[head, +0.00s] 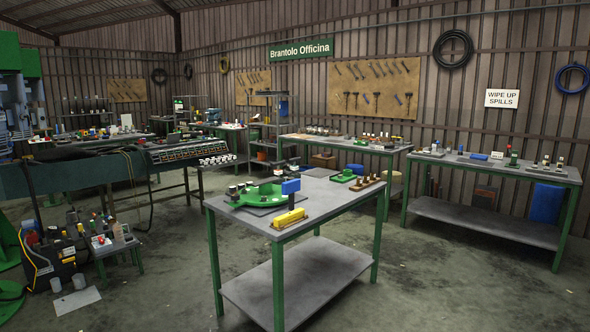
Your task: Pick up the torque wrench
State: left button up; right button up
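I cannot make out a torque wrench for certain. On the near workbench (330,207) a yellow object (289,218) lies at the front edge. A green fixture (258,196) with small dark and metal parts sits to the left of the post on a dark plate. Neither of my grippers is in view.
A green tray (343,176) and a brown holder (366,183) sit at the bench's back. More benches line the walls, one at the right (475,165). A black box (58,262) and small stool (112,245) stand at left. Floor is open at right front.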

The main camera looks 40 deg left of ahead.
aim_at(294, 167)
jog(key=i+j+u, duration=0.2)
jog(key=j+u, duration=0.2)
jog(key=i+j+u, duration=1.35)
jog(key=u, duration=0.2)
jog(key=i+j+u, duration=0.1)
jog(key=i+u, duration=0.65)
jog(key=i+z, duration=0.2)
jog(key=i, duration=0.35)
jog(key=i+z, duration=0.15)
jog(key=i, duration=0.4)
jog(key=i+j+z, duration=0.2)
jog(key=i, duration=0.3)
jog(key=i+j+z, duration=0.15)
jog(key=i, duration=0.4)
jog(key=i+z, duration=0.85)
jog(key=i+j+z, duration=0.4)
jog(key=l, duration=0.1)
